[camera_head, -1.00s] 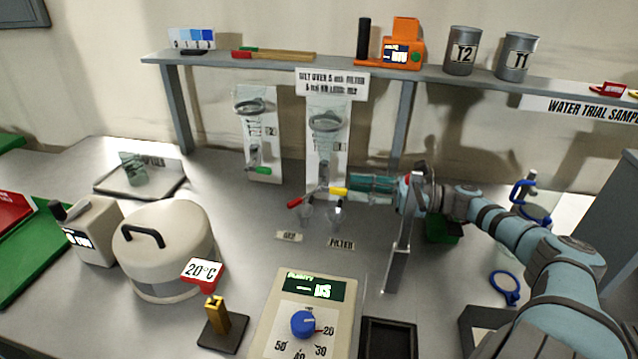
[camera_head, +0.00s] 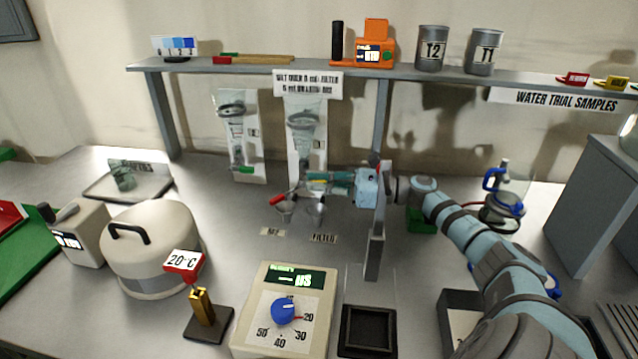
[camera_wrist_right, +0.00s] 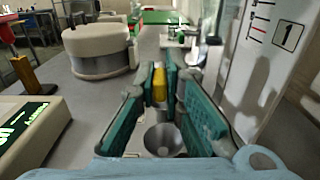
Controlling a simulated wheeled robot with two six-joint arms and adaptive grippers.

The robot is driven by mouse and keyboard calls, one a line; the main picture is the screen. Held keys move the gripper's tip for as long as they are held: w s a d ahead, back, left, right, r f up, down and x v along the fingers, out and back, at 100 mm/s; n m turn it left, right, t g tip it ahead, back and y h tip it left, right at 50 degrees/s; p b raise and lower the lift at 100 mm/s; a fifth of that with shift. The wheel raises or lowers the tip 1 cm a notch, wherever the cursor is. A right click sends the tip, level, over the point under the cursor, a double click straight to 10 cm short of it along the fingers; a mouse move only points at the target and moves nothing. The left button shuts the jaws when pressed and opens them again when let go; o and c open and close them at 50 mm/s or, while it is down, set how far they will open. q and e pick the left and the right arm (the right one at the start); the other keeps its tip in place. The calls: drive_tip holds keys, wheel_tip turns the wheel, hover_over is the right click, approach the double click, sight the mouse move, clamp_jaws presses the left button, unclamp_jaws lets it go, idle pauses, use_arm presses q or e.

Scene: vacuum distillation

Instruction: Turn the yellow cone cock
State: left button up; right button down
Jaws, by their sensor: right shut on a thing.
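The yellow cone cock (camera_wrist_right: 159,83) sits between the two teal fingers of my right gripper (camera_wrist_right: 166,85) in the right wrist view. In the head view, my right gripper (camera_head: 325,182) reaches in from the right at the lower end of the glass column (camera_head: 305,135) and is shut on the cock, mostly covering it. A red handle (camera_head: 278,199) projects to the left of it. A metal funnel (camera_wrist_right: 163,139) is below the fingers in the wrist view. My left gripper is not in view.
A second glass column with a green handle (camera_head: 243,169) stands to the left. A grey shelf (camera_head: 270,66) spans the back, with a post (camera_head: 379,120) near my right arm. A dial box (camera_head: 310,330) and a round cream vessel (camera_head: 150,245) stand in front.

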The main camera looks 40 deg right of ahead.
drive_tip(key=shift+r, duration=0.2)
drive_tip(key=r+g+h+p, duration=0.1)
drive_tip(key=p, duration=0.1)
drive_tip(key=g+h+p, duration=0.1)
drive_tip(key=g, duration=0.1)
drive_tip(key=shift+w+a+r+h+p, duration=0.15)
drive_tip(key=shift+w+r+h+p, duration=0.1)
drive_tip(key=shift+r+h+p, duration=0.15)
drive_tip(key=p, duration=0.1)
drive_tip(key=g+h+p, duration=0.1)
drive_tip(key=shift+w+a+r+g+p, duration=0.15)
drive_tip(key=shift+w+r+g+p, duration=0.05)
drive_tip(key=shift+r+g+p, duration=0.1)
drive_tip(key=shift+w+g+h+p, duration=0.1)
drive_tip(key=shift+g+h+p, duration=0.2)
drive_tip(key=shift+p, duration=0.35)
drive_tip(key=shift+f, duration=0.1)
drive_tip(key=c, duration=1.7)
unclamp_jaws()
drive_tip(key=shift+a+f, duration=0.1)
drive_tip(key=shift+a, duration=0.05)
